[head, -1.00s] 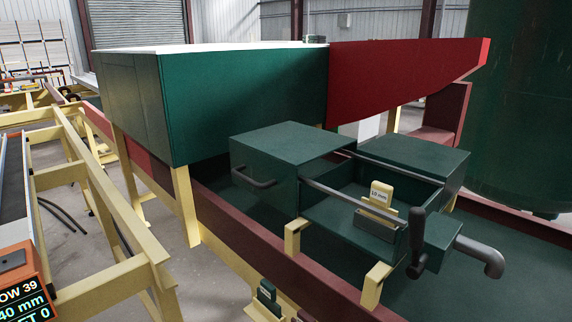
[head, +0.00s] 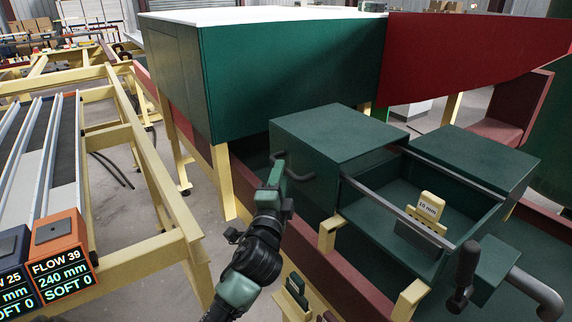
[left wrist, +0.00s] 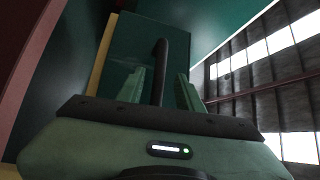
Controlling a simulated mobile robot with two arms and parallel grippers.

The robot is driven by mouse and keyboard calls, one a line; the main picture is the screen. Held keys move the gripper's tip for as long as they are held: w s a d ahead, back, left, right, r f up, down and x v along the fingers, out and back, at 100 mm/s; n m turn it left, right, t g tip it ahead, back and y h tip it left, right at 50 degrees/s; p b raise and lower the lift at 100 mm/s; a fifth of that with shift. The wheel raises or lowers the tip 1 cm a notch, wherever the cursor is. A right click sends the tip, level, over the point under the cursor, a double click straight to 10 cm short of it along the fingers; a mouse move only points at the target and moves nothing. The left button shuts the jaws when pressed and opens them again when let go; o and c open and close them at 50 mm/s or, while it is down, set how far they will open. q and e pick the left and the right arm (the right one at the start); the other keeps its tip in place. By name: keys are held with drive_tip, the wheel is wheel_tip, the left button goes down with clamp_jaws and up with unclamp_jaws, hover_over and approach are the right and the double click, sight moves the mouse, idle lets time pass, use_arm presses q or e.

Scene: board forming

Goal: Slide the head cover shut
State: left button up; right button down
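The head cover (head: 335,138) is a dark green box lid at the left of the head box (head: 455,222). The middle of the head box is open. A dark bar handle (head: 304,177) is on the cover's near face. My left gripper (head: 277,176) is at the left end of this handle. In the left wrist view the handle (left wrist: 161,60) stands between the two green fingers (left wrist: 160,88), with a gap on each side. The left gripper is open. Whether a finger touches the handle is unclear. My right gripper is not in view.
A yellow block marked 10 mm (head: 430,207) stands in the open part. A large green hood (head: 290,75) stands behind. Yellow frames (head: 150,160) and display boxes (head: 62,260) are at left.

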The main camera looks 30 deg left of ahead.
use_arm(q)
drive_tip(key=x, duration=0.3)
drive_tip(key=shift+w, duration=0.2)
clamp_jaws()
drive_tip(key=shift+f, duration=0.1)
idle(1.2)
